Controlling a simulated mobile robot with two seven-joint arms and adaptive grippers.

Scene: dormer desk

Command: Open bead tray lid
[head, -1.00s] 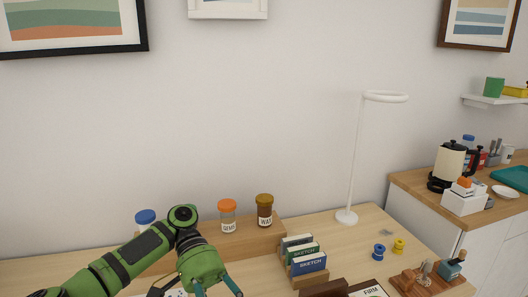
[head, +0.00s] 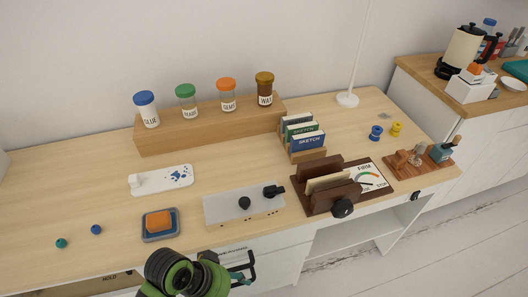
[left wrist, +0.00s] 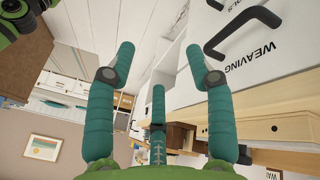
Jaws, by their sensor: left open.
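A flat white tray (head: 162,180) with blue spots and a raised white piece at its left end lies on the desk in the head view; it looks like the bead tray, and I cannot tell its lid apart for sure. My left gripper (left wrist: 160,65) is open and empty in the left wrist view, its teal fingers spread. In the head view, my left arm is low at the bottom edge, in front of the desk, by the drawer marked WEAVING and its black handle (left wrist: 240,35). The gripper is apart from the tray. My right gripper is not in view.
An orange block sits on a blue-grey pad (head: 176,232). A grey panel (head: 220,207) with black knobs lies to its right. Jars stand on a wooden riser (head: 205,125) behind. Two small balls (head: 96,230) lie at the left. The desk left of the tray is clear.

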